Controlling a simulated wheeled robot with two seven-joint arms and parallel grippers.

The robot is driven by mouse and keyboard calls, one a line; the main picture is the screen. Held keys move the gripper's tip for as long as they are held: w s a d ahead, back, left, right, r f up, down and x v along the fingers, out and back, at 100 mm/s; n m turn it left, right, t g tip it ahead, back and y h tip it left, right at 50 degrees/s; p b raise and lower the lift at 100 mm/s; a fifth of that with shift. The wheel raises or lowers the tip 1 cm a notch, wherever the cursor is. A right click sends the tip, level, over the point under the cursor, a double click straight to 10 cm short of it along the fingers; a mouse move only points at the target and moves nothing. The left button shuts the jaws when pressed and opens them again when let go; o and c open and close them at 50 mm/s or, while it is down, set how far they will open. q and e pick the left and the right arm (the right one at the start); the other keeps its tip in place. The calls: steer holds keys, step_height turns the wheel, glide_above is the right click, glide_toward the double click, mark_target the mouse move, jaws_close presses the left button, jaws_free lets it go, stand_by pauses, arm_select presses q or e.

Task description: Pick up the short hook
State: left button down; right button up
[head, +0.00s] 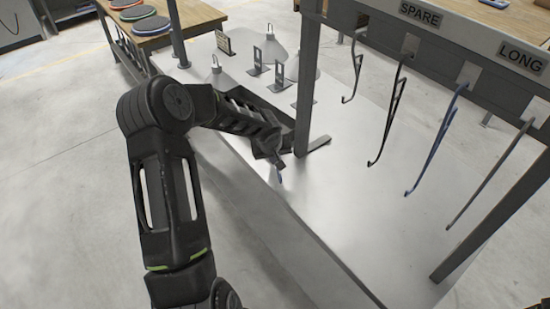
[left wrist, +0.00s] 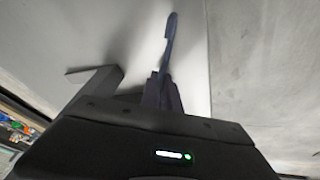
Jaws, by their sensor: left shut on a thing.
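My left gripper (head: 276,163) is low over the white table, close to the foot of a grey post. It is shut on a small blue piece, which looks like the short hook (head: 280,177). In the left wrist view the blue hook (left wrist: 171,32) sticks out from between the dark fingertips of the left gripper (left wrist: 162,88). The rest of the hook is hidden by the fingers, so its full length cannot be told. My right gripper is not in view.
A grey post (head: 308,80) stands beside my left gripper. A rack at right, labelled SPARE (head: 420,14) and LONG (head: 520,55), carries several hanging hooks, including a black one (head: 388,115) and a blue one (head: 436,140). Conical hoods (head: 270,50) stand behind the post.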

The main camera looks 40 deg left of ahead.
arm_select(q)
steer(key=shift+r, duration=0.1)
stand_by(0.3)
step_height(320, 180, up, 10)
steer(key=shift+f+b, duration=0.1)
steer(key=shift+b, duration=0.4)
stand_by(0.5)
